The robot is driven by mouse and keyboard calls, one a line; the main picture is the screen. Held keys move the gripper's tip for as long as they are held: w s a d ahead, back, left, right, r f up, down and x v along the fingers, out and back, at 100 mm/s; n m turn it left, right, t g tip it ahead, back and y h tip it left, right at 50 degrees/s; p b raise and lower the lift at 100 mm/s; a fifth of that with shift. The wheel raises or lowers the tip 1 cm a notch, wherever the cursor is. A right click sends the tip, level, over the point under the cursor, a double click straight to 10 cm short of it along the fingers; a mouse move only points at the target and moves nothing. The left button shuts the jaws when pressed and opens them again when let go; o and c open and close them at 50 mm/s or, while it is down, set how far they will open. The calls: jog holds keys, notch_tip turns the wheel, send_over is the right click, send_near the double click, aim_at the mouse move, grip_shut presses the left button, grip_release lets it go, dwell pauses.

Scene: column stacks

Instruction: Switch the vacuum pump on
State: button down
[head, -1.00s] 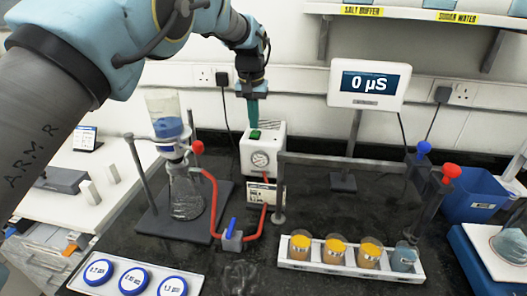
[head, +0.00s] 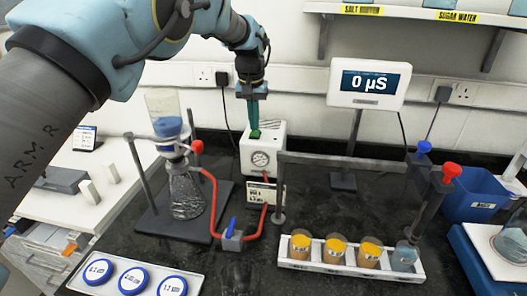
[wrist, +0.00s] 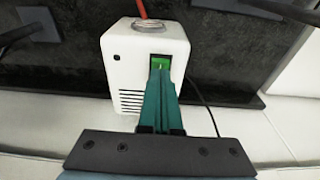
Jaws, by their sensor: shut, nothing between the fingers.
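The vacuum pump (head: 262,158) is a white box with a round gauge on its front, standing on the black bench near the back wall. It also shows in the wrist view (wrist: 118,72), with vent slots on one side. A green switch (wrist: 158,63) sits in a dark recess on its top; in the head view it (head: 254,134) is partly covered by the fingers. My gripper (head: 254,124) points down from above with its teal fingers shut and empty. In the wrist view the fingertips (wrist: 160,72) are at the switch; I cannot tell whether they touch it.
A flask with a blue-filled funnel (head: 168,125) stands left of the pump, joined by red tubing with a blue-handled valve (head: 232,235). A rack (head: 350,266) of several jars lies in front.

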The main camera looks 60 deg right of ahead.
jog(key=shift+f+b, duration=0.3)
jog(key=shift+f, duration=0.4)
jog(key=shift+r, duration=0.1)
jog(key=shift+r+p, duration=1.05)
jog(key=shift+r, duration=2.4)
